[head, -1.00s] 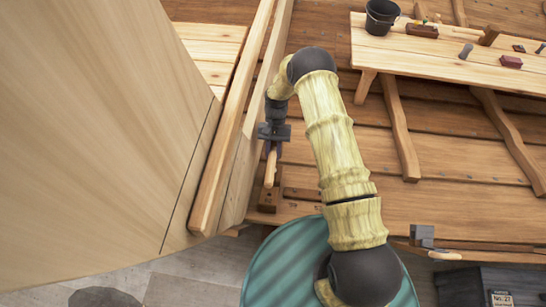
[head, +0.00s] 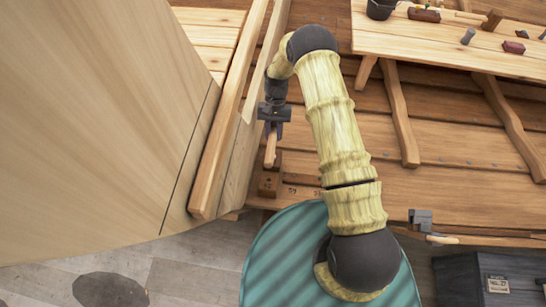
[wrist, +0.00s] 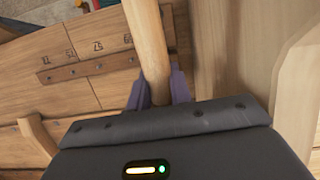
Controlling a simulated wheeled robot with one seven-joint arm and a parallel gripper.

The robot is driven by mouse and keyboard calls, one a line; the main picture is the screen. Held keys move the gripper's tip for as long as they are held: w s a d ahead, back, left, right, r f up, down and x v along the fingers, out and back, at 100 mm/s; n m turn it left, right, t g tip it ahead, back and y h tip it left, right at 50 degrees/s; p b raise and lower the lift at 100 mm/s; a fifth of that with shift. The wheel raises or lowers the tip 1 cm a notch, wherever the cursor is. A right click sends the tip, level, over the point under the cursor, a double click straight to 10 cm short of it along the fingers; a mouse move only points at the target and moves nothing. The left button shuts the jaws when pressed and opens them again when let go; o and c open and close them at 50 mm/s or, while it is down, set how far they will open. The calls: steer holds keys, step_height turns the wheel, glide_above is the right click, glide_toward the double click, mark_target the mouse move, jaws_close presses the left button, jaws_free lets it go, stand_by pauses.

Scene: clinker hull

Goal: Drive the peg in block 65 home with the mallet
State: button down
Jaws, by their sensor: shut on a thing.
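My gripper (head: 272,130) hangs beside the tall wooden wall in the head view, shut on a pale wooden handle (head: 270,152). In the wrist view the fingers (wrist: 155,92) close around the handle (wrist: 147,40), which runs up out of the frame. I take it for the mallet's handle; its head is not clearly seen. Just below the handle in the head view is a brown block (head: 268,183) with a dark spot; I cannot tell whether they touch. A number like 59 shows near it. Block 65 and its peg cannot be made out.
A strip with several dark holes and numbers (wrist: 95,68) lies on the planking in the wrist view. The tall wall (head: 205,160) is close on the left. A bench (head: 450,45) with a bucket (head: 381,9) and small tools stands at upper right.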

steer(key=shift+s+f, duration=0.25)
steer(key=shift+s, duration=0.05)
steer(key=shift+w+f, duration=0.1)
steer(key=shift+w, duration=0.15)
steer(key=shift+s+r+p+v, duration=0.15)
steer(key=shift+p+v, duration=0.1)
steer(key=shift+v, duration=0.55)
steer(key=shift+s+r+p+v, duration=0.1)
steer(key=shift+s+p+v, duration=0.15)
steer(key=shift+v, duration=0.6)
steer(key=shift+s+p+v, duration=0.1)
steer(key=shift+p+v, duration=0.15)
steer(key=shift+v, duration=0.55)
